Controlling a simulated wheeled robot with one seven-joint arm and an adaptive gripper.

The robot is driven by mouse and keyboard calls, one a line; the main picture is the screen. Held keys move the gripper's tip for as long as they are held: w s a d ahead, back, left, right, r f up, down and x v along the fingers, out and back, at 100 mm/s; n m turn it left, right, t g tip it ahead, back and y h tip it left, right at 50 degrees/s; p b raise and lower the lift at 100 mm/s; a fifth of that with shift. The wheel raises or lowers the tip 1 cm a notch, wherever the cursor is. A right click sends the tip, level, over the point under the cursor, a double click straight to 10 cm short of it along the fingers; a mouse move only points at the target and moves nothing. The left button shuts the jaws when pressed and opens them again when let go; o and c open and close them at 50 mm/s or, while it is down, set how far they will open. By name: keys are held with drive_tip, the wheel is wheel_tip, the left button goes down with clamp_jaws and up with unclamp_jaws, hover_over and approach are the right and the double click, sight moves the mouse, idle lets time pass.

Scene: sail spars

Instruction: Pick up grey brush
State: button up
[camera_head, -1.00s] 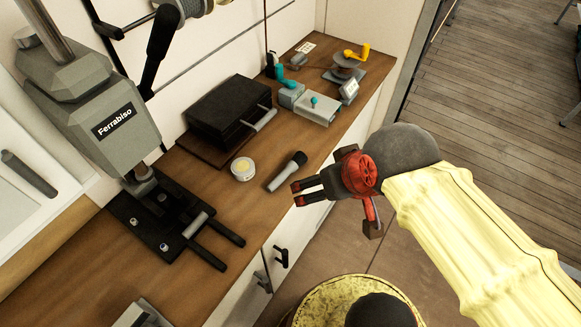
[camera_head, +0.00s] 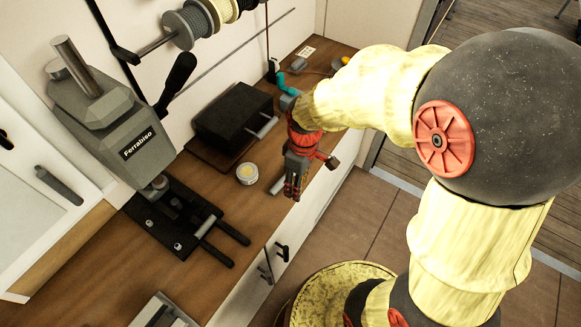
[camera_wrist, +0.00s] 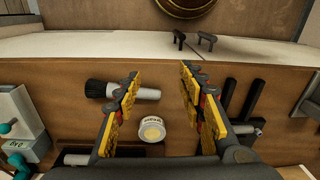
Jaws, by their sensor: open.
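The grey brush (camera_wrist: 148,94) lies on the wooden counter, with its dark bristles toward the left in the wrist view. The left finger crosses in front of its middle there. In the head view only a bit of the grey brush (camera_head: 278,185) shows, the rest hidden by my gripper. My gripper (camera_head: 292,192) points down near the counter's front edge, beside the brush. In the wrist view my gripper (camera_wrist: 160,72) has its fingers spread apart with nothing held between them. The gap to the brush is hard to tell.
A small round tin (camera_head: 247,174) stands close to the brush. A black box (camera_head: 232,115) with a grey handle is behind. A grey press (camera_head: 112,130) with dark bars stands to the left. Teal-handled gear (camera_head: 283,80) is at the far end. Bare counter (camera_head: 215,275) lies in front.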

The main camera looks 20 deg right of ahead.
drive_tip(key=w+f+n, duration=0.4)
drive_tip(key=n, duration=0.3)
drive_tip(key=n+t, duration=0.1)
drive_tip(key=n, duration=0.8)
hover_over(282, 181)
drive_tip(key=d, duration=0.1)
drive_tip(key=f, duration=0.5)
drive_tip(key=a+f, duration=0.1)
drive_tip(key=f, duration=0.1)
drive_tip(key=shift+f, duration=0.35)
drive_tip(key=shift+c, duration=1.2)
drive_tip(key=c, duration=0.7)
clamp_jaws()
